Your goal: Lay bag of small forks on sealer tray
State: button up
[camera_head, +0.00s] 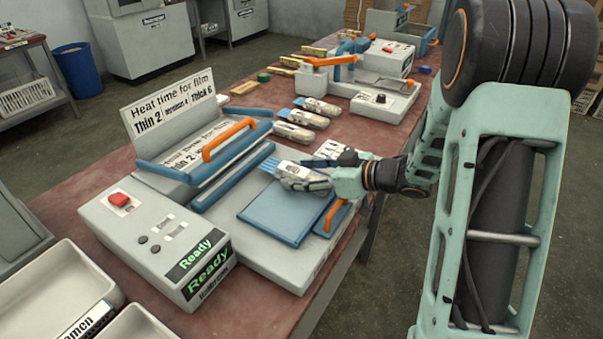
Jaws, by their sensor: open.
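A clear bag with blue fork tips (271,166) is at the back of the sealer's blue tray (279,212). The bag's blue end points left, towards the sealing bar. My gripper (308,172) is open, with its fingers around or beside the bag's right part. I cannot tell whether the fingers touch it or whether the bag rests fully on the tray. The sealer (155,240) has its lid with the orange handle (229,138) raised. Its displays read "Ready". Several similar bags (293,132) lie in a row farther back on the red table.
A heat time sign (168,104) stands behind the sealer. A second machine with an orange handle (373,95) stands at the back right. White bins (58,290) are at the lower left. My arm fills the right side.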

jog(key=shift+r, duration=0.15)
jog(key=p+v, duration=0.2)
jog(key=v, duration=1)
